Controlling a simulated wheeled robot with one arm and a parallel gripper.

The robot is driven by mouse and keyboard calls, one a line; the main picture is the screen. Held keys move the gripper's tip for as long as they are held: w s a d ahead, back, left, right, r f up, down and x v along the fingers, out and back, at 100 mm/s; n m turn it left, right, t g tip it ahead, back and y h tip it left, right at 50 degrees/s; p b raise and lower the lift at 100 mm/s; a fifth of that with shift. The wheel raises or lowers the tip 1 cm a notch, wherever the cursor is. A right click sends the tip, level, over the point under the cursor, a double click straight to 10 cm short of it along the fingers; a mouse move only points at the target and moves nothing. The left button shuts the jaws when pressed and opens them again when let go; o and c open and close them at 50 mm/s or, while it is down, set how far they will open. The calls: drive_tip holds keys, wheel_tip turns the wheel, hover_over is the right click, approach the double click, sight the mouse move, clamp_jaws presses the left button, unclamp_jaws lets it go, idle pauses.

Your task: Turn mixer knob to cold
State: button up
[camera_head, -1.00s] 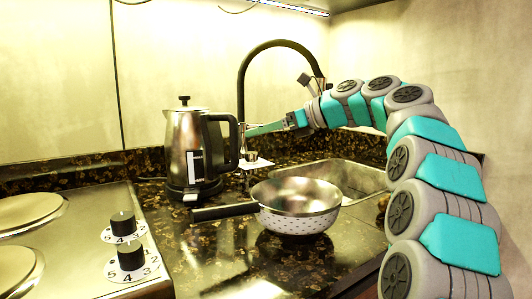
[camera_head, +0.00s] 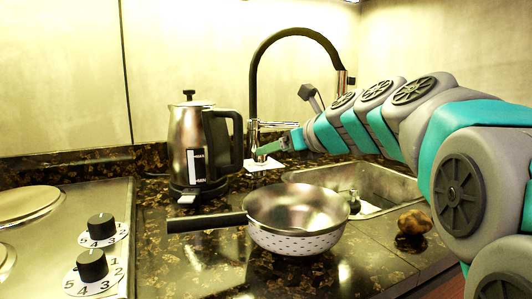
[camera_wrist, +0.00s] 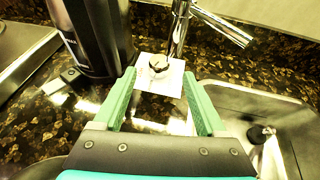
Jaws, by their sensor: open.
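The card also shows in the head view (camera_head: 262,166) behind the pan, right of the kettle. The markings are too small to read. My gripper (camera_wrist: 158,77) is open and empty, its green fingers to either side of the knob in the wrist view. In the head view my gripper (camera_head: 266,150) appears just above the card. No contact with the knob is visible.
A kettle (camera_head: 186,138) stands close left of the gripper. A pan (camera_head: 300,244) sits in front, its handle pointing left. The sink (camera_head: 385,178) and a potato (camera_head: 412,223) are to the right. The black faucet (camera_head: 252,85) rises behind the gripper; a stove is left.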

sight(260, 158)
drive_tip(key=x, duration=0.7)
drive_tip(key=shift+w+a+f, duration=0.2)
drive_tip(key=shift+w, duration=0.1)
clamp_jaws()
idle(0.4)
